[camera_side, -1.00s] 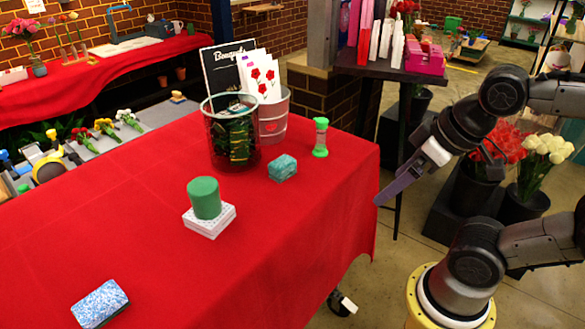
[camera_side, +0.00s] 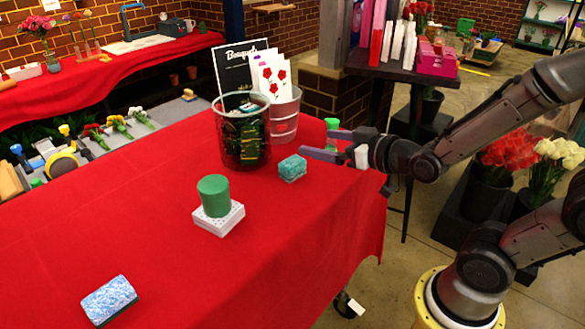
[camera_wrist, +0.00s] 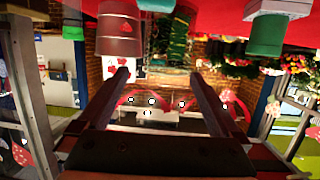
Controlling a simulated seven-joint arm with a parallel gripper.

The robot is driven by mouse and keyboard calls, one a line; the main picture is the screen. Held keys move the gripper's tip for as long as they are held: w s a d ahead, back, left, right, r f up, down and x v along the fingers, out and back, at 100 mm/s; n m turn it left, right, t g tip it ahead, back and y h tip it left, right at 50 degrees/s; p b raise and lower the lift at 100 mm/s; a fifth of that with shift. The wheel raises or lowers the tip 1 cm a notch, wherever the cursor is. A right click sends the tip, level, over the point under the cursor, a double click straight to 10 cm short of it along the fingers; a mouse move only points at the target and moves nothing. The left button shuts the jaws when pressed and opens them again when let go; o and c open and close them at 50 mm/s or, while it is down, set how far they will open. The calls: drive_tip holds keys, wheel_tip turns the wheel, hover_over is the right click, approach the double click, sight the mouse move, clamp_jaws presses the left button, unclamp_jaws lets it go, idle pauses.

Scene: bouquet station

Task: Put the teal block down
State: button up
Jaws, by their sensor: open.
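The teal block (camera_side: 292,168) rests on the red-covered table (camera_side: 150,200), in front of and to the right of the glass vase (camera_side: 232,138). My gripper (camera_side: 314,141) is open and empty, with its fingers pointing left, just above and to the right of the block in the side view. The block is not between the fingers. In the wrist view, the open fingers (camera_wrist: 160,73) have nothing between them, and I cannot clearly make out the teal block there.
A green cylinder (camera_side: 214,196) stands on a white stand (camera_side: 219,219). A blue speckled sponge (camera_side: 109,300) lies at front left. A pink-grey pot (camera_side: 286,118) stands beside the vase. A green-topped timer (camera_side: 332,123) is mostly hidden behind my gripper. The front middle is clear.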

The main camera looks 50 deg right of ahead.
drive_tip(key=g, duration=0.1)
approach(290, 159)
drive_tip(key=s+r, duration=0.1)
drive_tip(key=s+a, duration=0.1)
drive_tip(key=s, duration=0.1)
drive_tip(key=shift+r, duration=0.4)
drive_tip(key=shift+w+f+g, duration=0.2)
drive_tip(key=shift+w+g, duration=0.05)
drive_tip(key=shift+g, duration=0.05)
drive_tip(key=x, duration=0.8)
drive_tip(key=shift+d, duration=0.1)
drive_tip(key=shift+d+x, duration=0.15)
drive_tip(key=shift+x, duration=1.15)
drive_tip(key=shift+d+x, duration=0.15)
drive_tip(key=shift+x, duration=1.15)
drive_tip(key=c, duration=1.3)
drive_tip(key=shift+r, duration=0.1)
